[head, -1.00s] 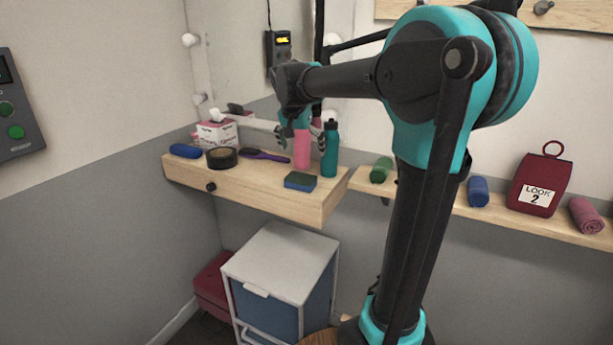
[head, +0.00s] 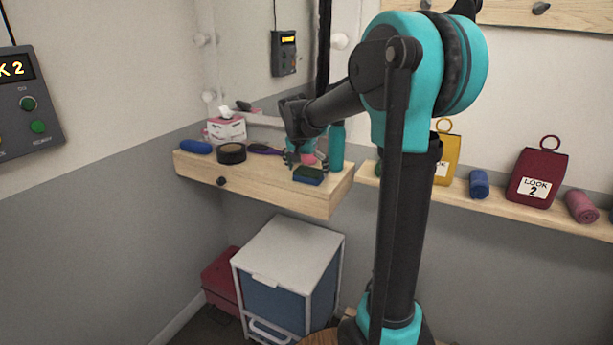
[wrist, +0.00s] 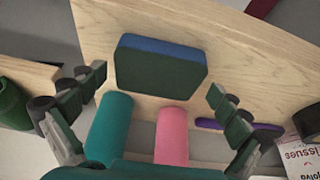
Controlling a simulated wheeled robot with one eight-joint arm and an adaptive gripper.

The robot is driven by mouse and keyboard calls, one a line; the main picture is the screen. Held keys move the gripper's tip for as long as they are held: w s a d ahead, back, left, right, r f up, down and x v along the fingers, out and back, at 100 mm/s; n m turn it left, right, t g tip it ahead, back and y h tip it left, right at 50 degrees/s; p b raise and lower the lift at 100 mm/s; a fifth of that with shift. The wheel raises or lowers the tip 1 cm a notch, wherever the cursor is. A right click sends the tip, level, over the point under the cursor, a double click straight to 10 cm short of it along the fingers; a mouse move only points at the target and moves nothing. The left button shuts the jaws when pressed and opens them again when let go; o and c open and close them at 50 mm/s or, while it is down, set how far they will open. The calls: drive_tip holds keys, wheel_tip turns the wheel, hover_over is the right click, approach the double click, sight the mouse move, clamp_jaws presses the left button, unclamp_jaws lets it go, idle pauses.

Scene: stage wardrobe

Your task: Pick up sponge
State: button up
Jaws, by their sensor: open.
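The sponge (head: 308,175) is a flat block, dark green on one broad side and blue on the other. It lies near the front edge of the wooden shelf (head: 270,191). In the wrist view the sponge (wrist: 160,70) shows at upper middle, between and beyond my fingertips. My gripper (head: 306,160) is open, low over the shelf just behind and above the sponge. In the wrist view my gripper (wrist: 160,87) has its fingers spread to both sides, with nothing between them touched.
A teal bottle (head: 337,147) and a pink bottle (wrist: 171,135) stand close behind the sponge. A black round tin (head: 231,153), purple brush (head: 265,149), blue roll (head: 196,147) and tissue box (head: 226,130) are left. A white drawer unit (head: 287,270) stands below.

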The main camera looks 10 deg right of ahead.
sight(308, 172)
drive_tip(key=shift+s, duration=0.1)
drive_tip(key=c, duration=0.7)
wheel_tip(308, 172, up, 20)
drive_tip(key=shift+r, duration=0.1)
idle(0.3)
